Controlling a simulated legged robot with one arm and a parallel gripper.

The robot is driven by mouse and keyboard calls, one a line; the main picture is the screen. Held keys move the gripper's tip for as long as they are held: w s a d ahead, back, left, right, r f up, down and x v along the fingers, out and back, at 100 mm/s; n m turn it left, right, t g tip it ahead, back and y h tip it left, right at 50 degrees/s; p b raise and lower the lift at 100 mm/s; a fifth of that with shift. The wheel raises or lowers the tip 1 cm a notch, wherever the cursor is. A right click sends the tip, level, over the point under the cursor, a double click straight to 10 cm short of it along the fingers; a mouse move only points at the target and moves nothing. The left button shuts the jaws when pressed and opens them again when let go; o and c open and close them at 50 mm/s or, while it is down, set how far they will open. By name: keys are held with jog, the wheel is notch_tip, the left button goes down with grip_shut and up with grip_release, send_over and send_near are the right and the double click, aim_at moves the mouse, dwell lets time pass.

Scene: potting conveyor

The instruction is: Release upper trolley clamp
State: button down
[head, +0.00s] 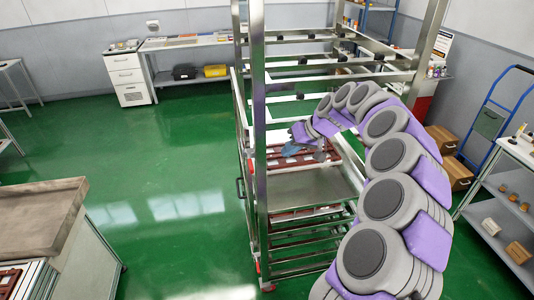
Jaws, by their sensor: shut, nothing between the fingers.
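The trolley (257,120) is a tall steel frame with rails and shelves, standing upright in the middle of the head view. My arm reaches in from the lower right and curls over to the left. My gripper (304,145) is inside the frame, just above reddish-brown trays (285,164) at mid height. It is shut and holds nothing. Its bluish fingers are small, and I cannot tell whether they touch anything. I cannot make out the upper clamp for certain; it may be hidden by my gripper or a post.
Steel posts and crossbars (295,83) with small black fittings surround my gripper closely. A blue hand truck (499,105) and a grey shelf rack (507,205) stand right, near cardboard boxes (457,172). A bench (40,215) is lower left. Green floor (160,180) is free left of the trolley.

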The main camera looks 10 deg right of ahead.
aim_at(250, 162)
jog(key=a+r+x, duration=0.1)
jog(key=x, duration=1.1)
jog(key=shift+w+a, duration=0.2)
jog(key=shift+a, duration=0.15)
jog(key=shift+r, duration=0.15)
